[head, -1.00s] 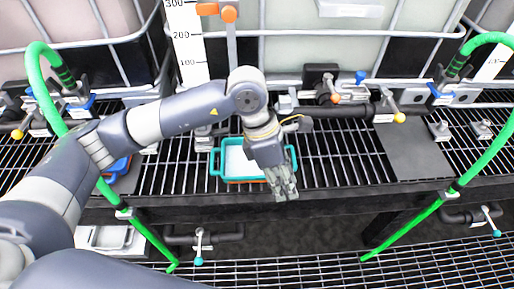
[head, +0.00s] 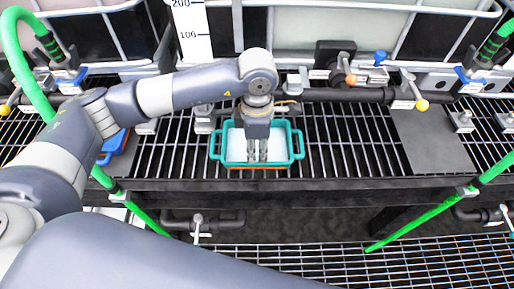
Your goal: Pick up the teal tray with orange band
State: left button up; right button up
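The teal tray (head: 226,162) sits on the black grating near its front edge, in the middle of the head view. It has a handle on its left and right ends, a white inside, and an orange band low on its front. My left gripper (head: 257,157) points down over the tray, in front of its white inside. Two fingers show with a narrow gap between them. I cannot tell whether the fingertips touch the tray. My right gripper is not in view.
A blue tray (head: 115,143) lies on the grating at the left, partly behind my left arm. Black pipes and valves (head: 345,93) run along the back. Green hoses (head: 430,215) hang on both sides. A dark plate (head: 430,140) lies right; grating between is clear.

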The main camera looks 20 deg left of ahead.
pick_arm(q)
notch_tip(320, 180, down, 6)
jog(key=b, duration=0.3)
jog(key=shift+f, duration=0.5)
grip_shut()
